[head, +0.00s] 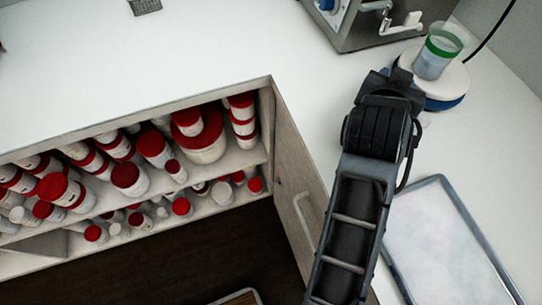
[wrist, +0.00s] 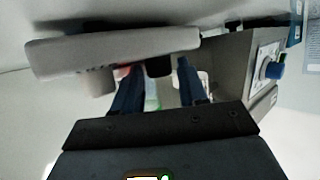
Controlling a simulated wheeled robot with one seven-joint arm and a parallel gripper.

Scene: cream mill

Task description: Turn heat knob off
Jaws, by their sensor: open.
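The hot plate (head: 452,82) is a round white top on a blue base at the upper right of the head view. In the wrist view the white unit (wrist: 70,58) hangs across the upper left, with a dark knob (wrist: 158,67) on its near side. I cannot tell for sure which knob is the heat knob. My gripper (wrist: 157,72) is open, its two dark blue fingers reaching toward the unit. The dark knob shows between the fingers, nearer the right one; contact cannot be told. In the head view my arm hides the fingertips and the knobs.
A beaker with a green band (head: 437,52) stands on the hot plate. A grey machine (head: 362,22) with a white lever stands behind; its blue knob (wrist: 274,70) shows in the wrist view. A metal-edged tray (head: 440,245) lies at right. Shelves of red-lidded jars (head: 125,178) are left.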

